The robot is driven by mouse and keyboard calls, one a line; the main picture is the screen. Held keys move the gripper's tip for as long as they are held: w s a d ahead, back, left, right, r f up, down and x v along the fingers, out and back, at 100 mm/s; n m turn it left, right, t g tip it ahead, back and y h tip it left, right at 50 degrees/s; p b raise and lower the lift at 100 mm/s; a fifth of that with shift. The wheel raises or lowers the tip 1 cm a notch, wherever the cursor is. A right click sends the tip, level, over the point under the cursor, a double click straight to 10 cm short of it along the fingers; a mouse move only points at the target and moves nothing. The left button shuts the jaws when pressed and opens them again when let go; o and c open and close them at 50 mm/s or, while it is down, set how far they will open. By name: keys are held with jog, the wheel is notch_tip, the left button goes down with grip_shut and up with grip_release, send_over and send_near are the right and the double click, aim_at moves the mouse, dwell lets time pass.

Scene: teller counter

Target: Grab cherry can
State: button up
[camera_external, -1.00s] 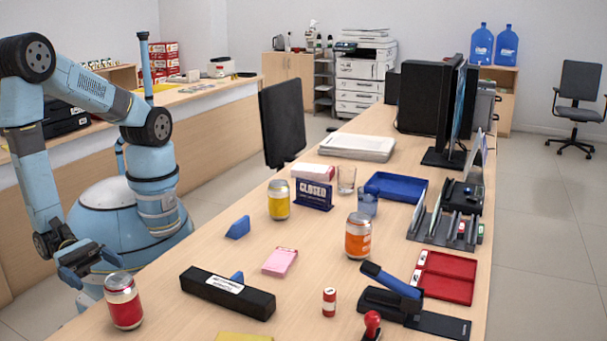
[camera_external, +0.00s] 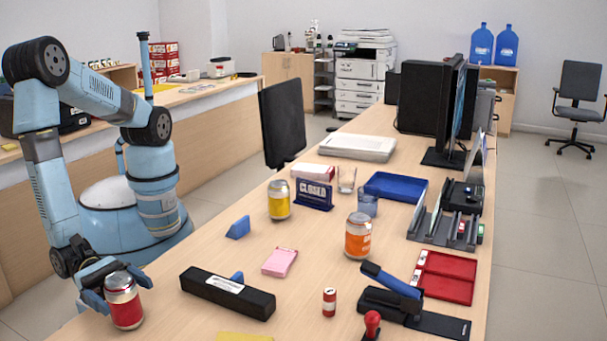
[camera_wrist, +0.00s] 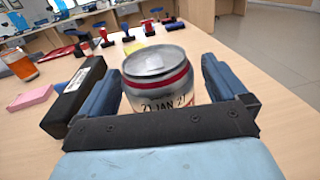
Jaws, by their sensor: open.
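The cherry can, a red can with a silver top (camera_external: 125,303), stands upright near the front left edge of the counter. My gripper (camera_external: 115,282) is open and low at the can, with its fingers on either side of it. In the wrist view the can (camera_wrist: 159,80) stands between the two blue fingers of my gripper (camera_wrist: 162,92); a date stamp shows on its side. A small gap shows between the can and the right finger; contact at the left finger is hard to tell.
A black bar-shaped block (camera_external: 228,292) lies right of the can, with a pink pad (camera_external: 280,262) behind it. A yellow can (camera_external: 279,200) and an orange can (camera_external: 358,238) stand farther back.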

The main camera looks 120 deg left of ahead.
jog(key=shift+w+d, duration=0.1)
jog(key=shift+w, duration=0.75)
jog(key=shift+c, duration=0.5)
jog(key=c, duration=1.2)
